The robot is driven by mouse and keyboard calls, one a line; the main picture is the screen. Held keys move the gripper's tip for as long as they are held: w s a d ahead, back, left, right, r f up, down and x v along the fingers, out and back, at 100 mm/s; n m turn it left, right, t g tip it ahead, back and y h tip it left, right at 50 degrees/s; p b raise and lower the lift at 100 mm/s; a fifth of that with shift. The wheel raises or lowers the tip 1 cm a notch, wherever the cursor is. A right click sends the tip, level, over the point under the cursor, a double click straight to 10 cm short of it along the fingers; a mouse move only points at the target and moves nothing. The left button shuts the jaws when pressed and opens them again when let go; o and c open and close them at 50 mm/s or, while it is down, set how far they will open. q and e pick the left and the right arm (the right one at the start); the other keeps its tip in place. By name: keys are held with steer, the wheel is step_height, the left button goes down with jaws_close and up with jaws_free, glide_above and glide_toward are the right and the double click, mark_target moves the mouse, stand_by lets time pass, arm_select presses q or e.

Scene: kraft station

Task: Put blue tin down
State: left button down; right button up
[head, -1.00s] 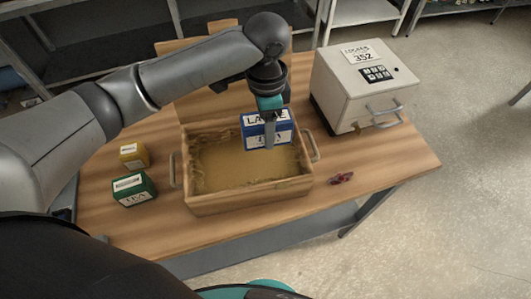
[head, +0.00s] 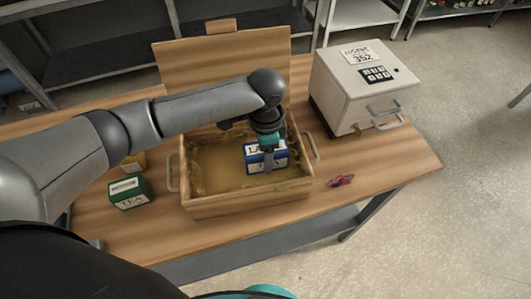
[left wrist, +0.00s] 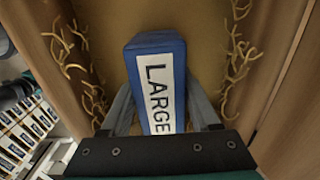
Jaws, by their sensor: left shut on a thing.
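The blue tin (head: 280,159) has a white label and is inside the wooden crate (head: 245,204), toward its right side. My left gripper (head: 267,160) reaches down from above and is shut on the tin. In the left wrist view the blue tin (left wrist: 157,80) stands between the two fingers, with its label reading "LARGE". Straw-like packing lies along the crate's walls beside it. I cannot tell whether the tin's underside touches the crate floor. My right gripper is not in view.
A green tea tin (head: 131,192) and a partly hidden yellow tin (head: 134,162) stand left of the crate. A white lockbox (head: 362,88) with a keypad stands to the right. A small dark red object (head: 341,180) lies on the table (head: 388,170). The crate's left half is free.

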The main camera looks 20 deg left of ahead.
arm_select(q)
steer(key=shift+f, duration=0.15)
steer(key=shift+c, duration=0.6)
jaws_free()
step_height(320, 180, up, 12)
steer(key=shift+r+p, duration=0.2)
steer(key=shift+p, duration=0.6)
